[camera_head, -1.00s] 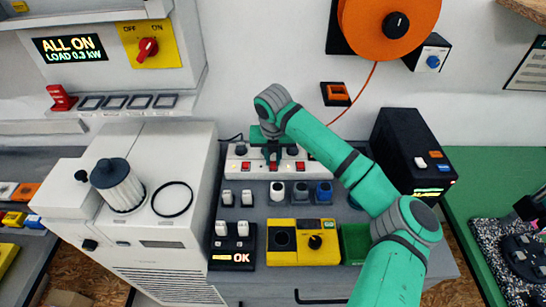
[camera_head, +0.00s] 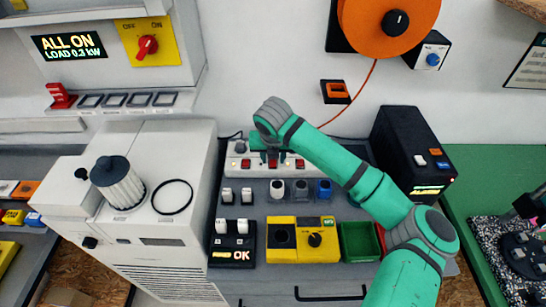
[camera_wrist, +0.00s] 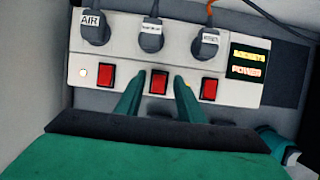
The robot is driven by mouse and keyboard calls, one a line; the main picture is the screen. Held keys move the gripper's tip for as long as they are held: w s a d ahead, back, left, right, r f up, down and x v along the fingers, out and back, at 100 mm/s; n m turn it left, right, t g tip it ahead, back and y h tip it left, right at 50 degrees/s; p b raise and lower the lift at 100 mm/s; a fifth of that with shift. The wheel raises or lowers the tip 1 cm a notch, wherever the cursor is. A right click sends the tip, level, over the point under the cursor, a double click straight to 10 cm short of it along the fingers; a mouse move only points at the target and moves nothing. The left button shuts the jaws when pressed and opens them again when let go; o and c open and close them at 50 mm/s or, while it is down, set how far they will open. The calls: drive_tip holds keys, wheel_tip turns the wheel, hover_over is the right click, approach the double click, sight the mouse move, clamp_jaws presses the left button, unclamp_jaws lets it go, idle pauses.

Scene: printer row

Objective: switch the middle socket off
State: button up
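The white power strip (camera_wrist: 215,55) fills the upper part of the wrist view, with three plugs in it and a red switch under each. The middle switch (camera_wrist: 158,82) is red and sits below the middle plug (camera_wrist: 151,38). My gripper (camera_wrist: 158,92) is open, its two green fingers on either side of the middle switch with nothing held. I cannot tell whether the fingertips touch the strip. The left switch (camera_wrist: 107,75) and right switch (camera_wrist: 209,88) are also red. In the head view my gripper (camera_head: 272,158) is over the middle of the strip (camera_head: 235,169).
A white machine (camera_head: 155,255) stands left of the strip and a black box (camera_head: 400,140) right of it. White switches (camera_head: 238,195) and small cups (camera_head: 300,190) stand in front. A wall sign (camera_head: 70,46) reads "ALL ON". The strip's display (camera_wrist: 250,62) is lit.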

drive_tip(key=shift+r, duration=0.1)
drive_tip(key=v, duration=1)
drive_tip(key=shift+s+r, duration=0.15)
drive_tip(key=shift+r, duration=0.15)
